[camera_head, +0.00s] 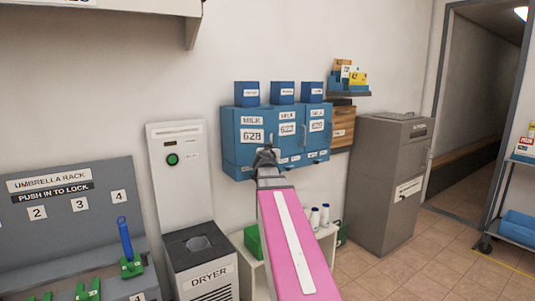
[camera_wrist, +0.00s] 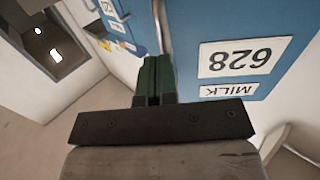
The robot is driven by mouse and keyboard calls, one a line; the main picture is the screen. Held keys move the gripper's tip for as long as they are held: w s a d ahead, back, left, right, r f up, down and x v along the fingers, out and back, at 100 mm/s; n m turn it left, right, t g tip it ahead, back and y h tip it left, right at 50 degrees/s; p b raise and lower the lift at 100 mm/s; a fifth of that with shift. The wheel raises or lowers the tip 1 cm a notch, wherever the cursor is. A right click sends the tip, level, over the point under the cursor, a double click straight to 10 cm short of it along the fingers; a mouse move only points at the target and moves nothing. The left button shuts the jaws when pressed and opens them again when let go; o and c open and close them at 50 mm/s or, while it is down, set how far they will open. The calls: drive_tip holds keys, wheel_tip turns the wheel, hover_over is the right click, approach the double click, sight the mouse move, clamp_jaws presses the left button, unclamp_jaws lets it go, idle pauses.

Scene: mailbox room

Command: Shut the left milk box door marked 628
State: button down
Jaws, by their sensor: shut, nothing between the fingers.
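The left milk box door marked 628 (camera_head: 251,125) is blue with white labels, at the left end of the blue milk box row on the wall. In the wrist view the same door (camera_wrist: 218,30) is close, with its labels upside down and a metal handle (camera_wrist: 163,22) along its edge. It looks flush or nearly so; I cannot tell if it is fully shut. My gripper (camera_head: 266,152) is in front of the door's lower right part. Its green fingers (camera_wrist: 154,78) are together and empty, near the handle; contact is unclear.
Two more blue milk doors, including the middle one (camera_head: 287,142), stand to the right. Blue boxes (camera_head: 283,92) sit on top. Below are the dryer (camera_head: 205,270) and a low white shelf with bottles (camera_head: 315,217). A grey cabinet (camera_head: 385,185) stands at right, with open floor before it.

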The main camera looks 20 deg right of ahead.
drive_tip(key=shift+n+t+y, duration=0.4)
drive_tip(key=shift+n+y, duration=0.1)
drive_tip(key=shift+y, duration=0.1)
drive_tip(key=x, duration=0.8)
drive_tip(key=d+x, duration=0.1)
drive_tip(key=x, duration=0.2)
drive_tip(key=shift+d, duration=0.25)
drive_tip(key=shift+w+d, duration=0.25)
drive_tip(key=shift+w, duration=0.85)
drive_tip(key=shift+s, duration=0.1)
drive_tip(key=s+d, duration=0.5)
drive_tip(key=s, duration=0.8)
drive_tip(key=shift+r, duration=0.15)
